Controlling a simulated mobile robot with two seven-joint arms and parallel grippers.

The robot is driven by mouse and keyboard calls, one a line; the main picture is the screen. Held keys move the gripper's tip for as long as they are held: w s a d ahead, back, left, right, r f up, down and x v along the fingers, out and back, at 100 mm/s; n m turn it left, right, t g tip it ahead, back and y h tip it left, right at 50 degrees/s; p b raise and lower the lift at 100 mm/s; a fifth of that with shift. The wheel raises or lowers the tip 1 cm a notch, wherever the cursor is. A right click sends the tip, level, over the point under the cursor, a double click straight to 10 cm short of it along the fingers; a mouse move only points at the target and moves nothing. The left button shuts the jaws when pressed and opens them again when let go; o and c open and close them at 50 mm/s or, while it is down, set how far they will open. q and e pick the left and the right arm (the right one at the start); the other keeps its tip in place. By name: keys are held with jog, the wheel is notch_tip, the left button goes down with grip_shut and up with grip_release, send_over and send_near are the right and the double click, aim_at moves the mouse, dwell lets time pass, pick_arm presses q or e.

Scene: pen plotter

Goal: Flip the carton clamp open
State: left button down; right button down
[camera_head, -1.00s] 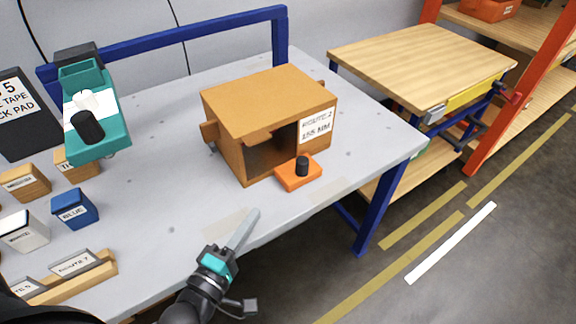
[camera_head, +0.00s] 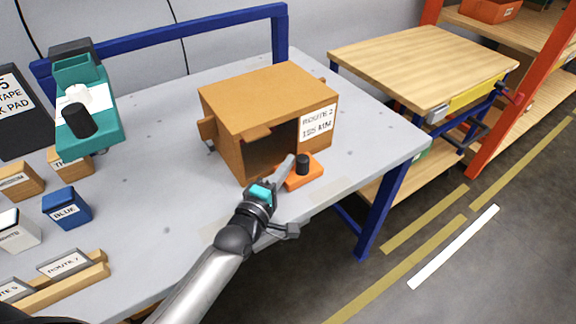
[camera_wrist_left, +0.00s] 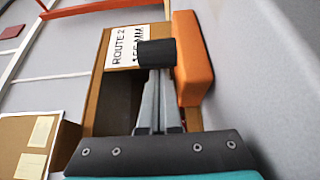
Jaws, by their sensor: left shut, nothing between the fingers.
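The carton clamp is an orange block with a black knob (camera_head: 302,164) at the front right corner of the brown carton (camera_head: 265,100). The carton has an open dark front and a white label reading "ROUTE 2". My left gripper (camera_head: 286,168) is shut and empty, its fingertips just left of the black knob. In the left wrist view the shut fingers (camera_wrist_left: 152,100) point at the black knob (camera_wrist_left: 156,53), with the orange block (camera_wrist_left: 190,58) to their right. I cannot tell whether the fingertips touch the knob. My right gripper is not in view.
A teal tape device (camera_head: 85,120) stands at the left of the grey table. A blue block (camera_head: 66,208), other labelled blocks and a wooden label rack (camera_head: 60,278) lie at the front left. A wooden side table (camera_head: 425,65) stands at the right.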

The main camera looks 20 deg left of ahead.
pick_arm(q)
jog(key=shift+w, duration=0.35)
jog(key=shift+d, duration=0.1)
